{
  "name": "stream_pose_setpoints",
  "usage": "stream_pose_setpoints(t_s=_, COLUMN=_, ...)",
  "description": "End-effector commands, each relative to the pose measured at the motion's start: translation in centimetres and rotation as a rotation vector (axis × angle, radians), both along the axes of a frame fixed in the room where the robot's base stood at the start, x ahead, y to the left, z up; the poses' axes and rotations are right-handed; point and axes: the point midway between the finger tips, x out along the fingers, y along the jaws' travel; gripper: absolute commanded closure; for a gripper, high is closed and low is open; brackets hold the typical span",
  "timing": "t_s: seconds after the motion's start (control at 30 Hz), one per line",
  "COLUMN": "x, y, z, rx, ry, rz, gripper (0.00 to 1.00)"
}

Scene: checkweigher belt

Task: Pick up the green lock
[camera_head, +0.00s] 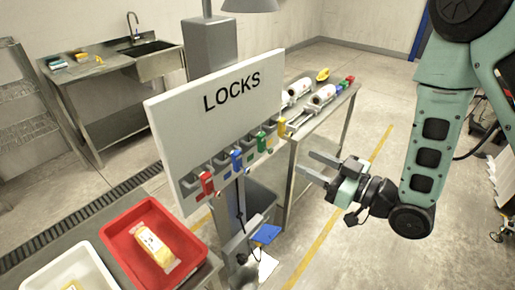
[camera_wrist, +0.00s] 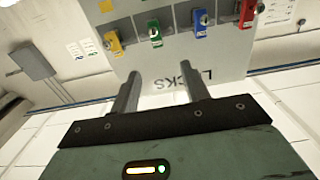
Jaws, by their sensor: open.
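The green lock (camera_head: 261,143) hangs in the row along the lower edge of the white LOCKS board (camera_head: 180,118), between the blue lock (camera_head: 237,160) and the yellow lock (camera_head: 281,127). In the wrist view the board appears upside down, and the green lock (camera_wrist: 155,36) is near the top, between the yellow and blue locks. My gripper (camera_head: 316,166) is open and empty, to the right of the board and apart from the locks. In the wrist view its two fingers (camera_wrist: 160,84) point toward the board, with the green lock beyond them.
A red lock (camera_head: 207,184) hangs at the board's left end. Behind the board is a steel table (camera_head: 345,97) with rolls and small coloured items. A red tray (camera_head: 115,232) with a yellow pack and a white tray (camera_head: 40,283) stand at front left.

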Motion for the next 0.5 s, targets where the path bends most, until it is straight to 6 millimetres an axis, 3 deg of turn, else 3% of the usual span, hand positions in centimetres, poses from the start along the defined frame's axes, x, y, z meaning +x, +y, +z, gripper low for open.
stream_pose_setpoints(t_s=0.5, x=1.8, y=2.5, z=-0.5, rx=0.002, ry=-0.004, rz=0.001, gripper=0.54)
